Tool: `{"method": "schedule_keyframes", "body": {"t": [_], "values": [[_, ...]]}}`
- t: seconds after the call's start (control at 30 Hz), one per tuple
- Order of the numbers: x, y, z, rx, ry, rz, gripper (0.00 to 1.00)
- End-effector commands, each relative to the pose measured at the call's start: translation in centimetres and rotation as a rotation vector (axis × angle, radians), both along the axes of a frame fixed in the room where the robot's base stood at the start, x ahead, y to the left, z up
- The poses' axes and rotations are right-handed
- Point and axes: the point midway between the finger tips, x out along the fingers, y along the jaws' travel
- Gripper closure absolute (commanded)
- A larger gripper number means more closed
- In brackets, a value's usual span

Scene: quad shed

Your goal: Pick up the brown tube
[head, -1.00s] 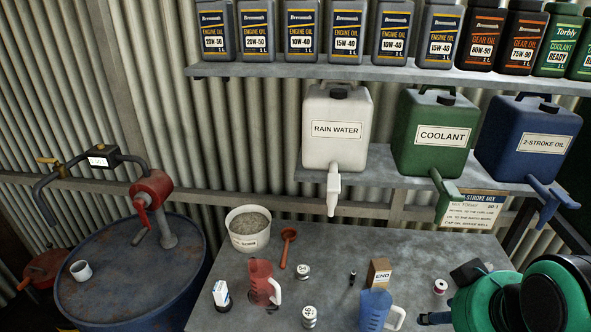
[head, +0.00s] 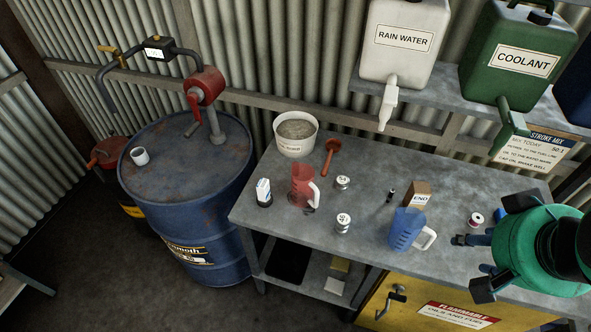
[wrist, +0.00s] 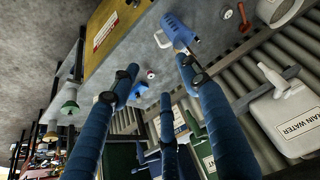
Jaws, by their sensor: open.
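No brown tube can be made out for certain. A small dark upright cylinder (head: 391,194) stands on the bench left of a brown box (head: 418,196), too small to tell its colour. My gripper (head: 467,265) is at the right, by the bench's front edge, beyond the blue jug. In the wrist view my gripper (wrist: 164,80) has its blue fingers spread, with nothing between them.
A blue jug (head: 406,230), red jug (head: 302,186), white tub (head: 295,134) and red-white spool (head: 476,219) stand on the bench (head: 350,190). The rain water can's spout (head: 389,103) hangs above its back. A blue drum (head: 190,190) is left.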

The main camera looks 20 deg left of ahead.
Motion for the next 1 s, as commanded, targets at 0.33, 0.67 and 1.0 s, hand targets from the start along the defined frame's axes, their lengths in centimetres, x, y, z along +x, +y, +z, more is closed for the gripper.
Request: {"method": "schedule_keyframes", "body": {"t": [0.33, 0.67, 1.0], "values": [[0.1, 0.0, 1.0, 0.000, -0.002, 0.000, 0.54], [1.4, 0.6, 6.2, 0.005, 0.018, 0.010, 0.54], [7.9, 3.9, 10.6, 0.026, 0.085, 0.041, 0.54]]}}
